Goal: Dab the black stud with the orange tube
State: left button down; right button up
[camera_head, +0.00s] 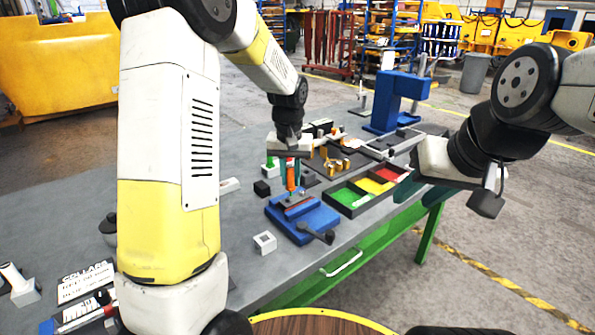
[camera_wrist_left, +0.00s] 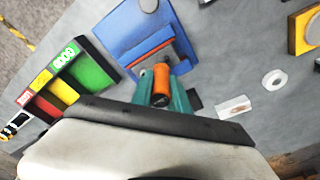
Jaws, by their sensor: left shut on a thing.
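My left gripper (camera_head: 291,166) is shut on the orange tube (camera_head: 291,180), which hangs upright with its lower end over the blue fixture (camera_head: 318,221). In the left wrist view the tube (camera_wrist_left: 161,76) sits between the teal fingers of the left gripper (camera_wrist_left: 161,92), in front of the blue fixture (camera_wrist_left: 184,67) and its red-orange bar. I cannot pick out the black stud with certainty, nor tell whether the tube touches anything. My right gripper (camera_head: 422,180) is beyond the table's right edge, with its teal fingers apart and nothing seen between them.
A tray with green, yellow and red compartments (camera_head: 352,212) lies right of the fixture. A black-handled tool lies at the fixture's front. A black block (camera_head: 262,188) and a white square piece (camera_head: 265,243) are nearby. A blue press (camera_head: 398,100) stands behind.

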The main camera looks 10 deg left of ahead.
aim_at(291, 166)
pick_arm(q)
jog(key=shift+f, duration=0.75)
dwell(1.5)
jog(key=shift+r, duration=3.05)
